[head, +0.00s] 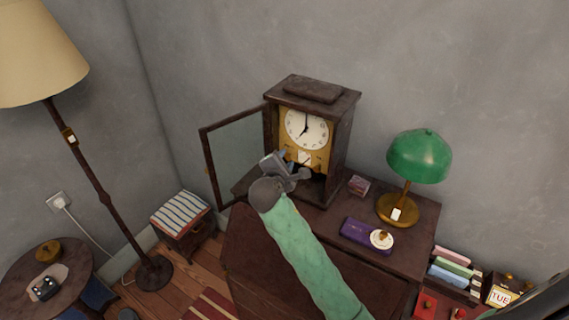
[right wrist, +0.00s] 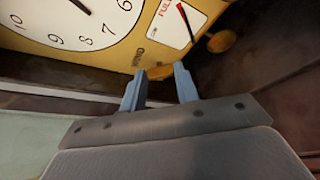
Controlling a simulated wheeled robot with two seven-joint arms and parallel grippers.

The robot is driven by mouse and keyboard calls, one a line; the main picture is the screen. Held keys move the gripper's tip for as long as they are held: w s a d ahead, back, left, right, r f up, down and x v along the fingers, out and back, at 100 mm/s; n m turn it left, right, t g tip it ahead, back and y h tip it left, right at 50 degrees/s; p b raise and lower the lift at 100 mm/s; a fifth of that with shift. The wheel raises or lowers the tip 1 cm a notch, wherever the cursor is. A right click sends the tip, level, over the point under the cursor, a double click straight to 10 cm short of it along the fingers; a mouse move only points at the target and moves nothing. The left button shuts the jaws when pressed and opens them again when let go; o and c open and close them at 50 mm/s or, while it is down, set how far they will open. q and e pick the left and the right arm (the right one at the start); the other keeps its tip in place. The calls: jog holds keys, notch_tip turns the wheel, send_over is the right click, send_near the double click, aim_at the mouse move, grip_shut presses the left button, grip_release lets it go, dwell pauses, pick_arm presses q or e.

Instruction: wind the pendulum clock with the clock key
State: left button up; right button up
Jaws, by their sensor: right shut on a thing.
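The pendulum clock (head: 345,135) stands on the desk with its glass door (head: 238,155) swung open to the left. Its white dial (head: 306,129) shows about seven o'clock. My right gripper (head: 287,158) is in front of the brass plate below the dial. In the right wrist view its fingers (right wrist: 158,80) are shut on a small brass piece, the clock key (right wrist: 156,75), mostly hidden between them. The key is close to the plate, under small lettering; I cannot tell whether it sits in a hole. My left gripper is out of view.
A brass knob (right wrist: 221,41) is right of the gauge. On the desk, a green lamp (head: 419,157), a purple box (head: 360,236) and a small box (head: 359,186) stand right of the clock. A floor lamp (head: 92,175) and a striped stool (head: 180,213) are left.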

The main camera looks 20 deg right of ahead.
jog(key=shift+f+m+b, duration=0.3)
jog(key=shift+m+b, duration=0.2)
jog(key=shift+b, duration=0.05)
jog(key=shift+s+t, duration=0.1)
jog(key=shift+t, duration=0.3)
jog(key=shift+m+b, duration=0.5)
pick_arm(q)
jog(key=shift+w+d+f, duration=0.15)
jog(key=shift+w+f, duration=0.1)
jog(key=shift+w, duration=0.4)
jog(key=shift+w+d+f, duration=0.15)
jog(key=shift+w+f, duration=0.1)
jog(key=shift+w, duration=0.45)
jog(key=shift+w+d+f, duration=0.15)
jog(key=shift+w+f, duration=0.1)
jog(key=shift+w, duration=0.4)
pick_arm(e)
jog(key=shift+r, duration=0.1)
jog(key=o, duration=0.7)
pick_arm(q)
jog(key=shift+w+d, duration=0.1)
pick_arm(e)
jog(key=shift+d, duration=0.1)
